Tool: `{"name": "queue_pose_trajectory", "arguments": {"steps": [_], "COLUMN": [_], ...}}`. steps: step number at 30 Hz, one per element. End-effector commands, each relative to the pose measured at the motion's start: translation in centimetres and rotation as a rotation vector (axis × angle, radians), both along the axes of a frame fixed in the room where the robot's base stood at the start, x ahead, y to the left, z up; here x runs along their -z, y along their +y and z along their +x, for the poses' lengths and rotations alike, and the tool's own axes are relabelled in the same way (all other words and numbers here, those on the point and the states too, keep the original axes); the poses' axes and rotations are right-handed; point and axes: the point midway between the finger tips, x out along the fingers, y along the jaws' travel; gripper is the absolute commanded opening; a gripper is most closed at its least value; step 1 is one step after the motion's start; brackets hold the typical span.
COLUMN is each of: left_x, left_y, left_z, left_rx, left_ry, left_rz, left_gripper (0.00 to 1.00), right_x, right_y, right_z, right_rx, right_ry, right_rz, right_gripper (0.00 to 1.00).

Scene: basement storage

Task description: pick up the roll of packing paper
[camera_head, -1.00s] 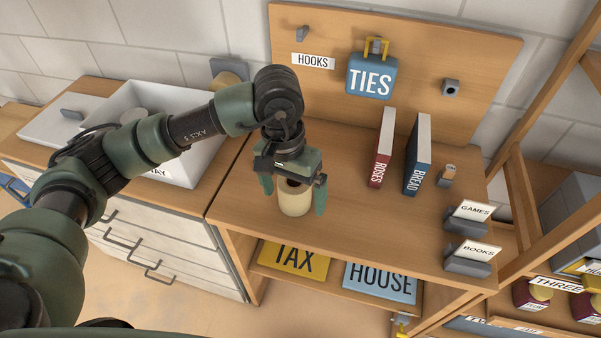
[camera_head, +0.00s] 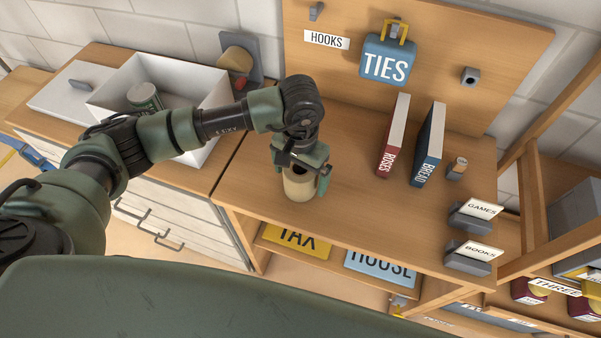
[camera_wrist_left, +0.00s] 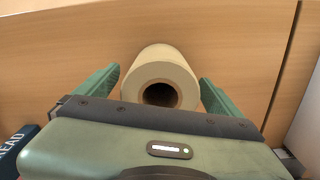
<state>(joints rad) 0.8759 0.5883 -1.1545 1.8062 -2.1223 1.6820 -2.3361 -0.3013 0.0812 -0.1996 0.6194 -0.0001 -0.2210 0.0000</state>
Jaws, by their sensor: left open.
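The roll of packing paper (camera_head: 299,187) is a tan cylinder standing upright on the wooden workbench, near its front left part. In the left wrist view the roll (camera_wrist_left: 160,68) shows its round end and dark hollow core. My left gripper (camera_head: 302,184) is above and around the roll, pointing down. Its two green fingers (camera_wrist_left: 160,88) are open, one on each side of the roll, with a small gap visible on both sides. The roll's upper back part is partly hidden by the gripper in the head view. My right gripper is not in view.
A red ROSES book (camera_head: 393,140) and a blue BREAD book (camera_head: 428,148) stand right of the roll. GAMES (camera_head: 470,218) and BOOKS (camera_head: 468,259) label holders sit at the right edge. A white box (camera_head: 190,88) is on the left cabinet. Bench between roll and books is clear.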

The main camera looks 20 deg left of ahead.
Motion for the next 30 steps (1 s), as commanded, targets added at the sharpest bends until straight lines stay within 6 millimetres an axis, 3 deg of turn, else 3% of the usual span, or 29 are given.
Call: {"name": "queue_pose_trajectory", "arguments": {"steps": [7,12,15,24,30], "left_x": [0.2,0.2,0.1,-0.2,-2.2], "left_y": [0.0,0.0,0.0,0.0,0.0], "left_z": [0.0,0.0,0.0,0.1,0.2], "left_rx": [0.000,0.000,0.000,0.000,-0.001], "left_ry": [-0.001,-0.001,-0.002,-0.003,-0.007], "left_rz": [0.000,0.000,-0.001,-0.002,-0.002], "left_gripper": [0.94,0.46,0.24,0.24,0.24], "right_x": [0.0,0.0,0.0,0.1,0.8], "right_y": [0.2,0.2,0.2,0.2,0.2], "right_z": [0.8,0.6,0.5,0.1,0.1], "right_rx": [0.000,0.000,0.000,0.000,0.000], "right_ry": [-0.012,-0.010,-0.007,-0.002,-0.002], "right_rz": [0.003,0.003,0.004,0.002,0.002], "right_gripper": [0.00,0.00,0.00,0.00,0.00]}}
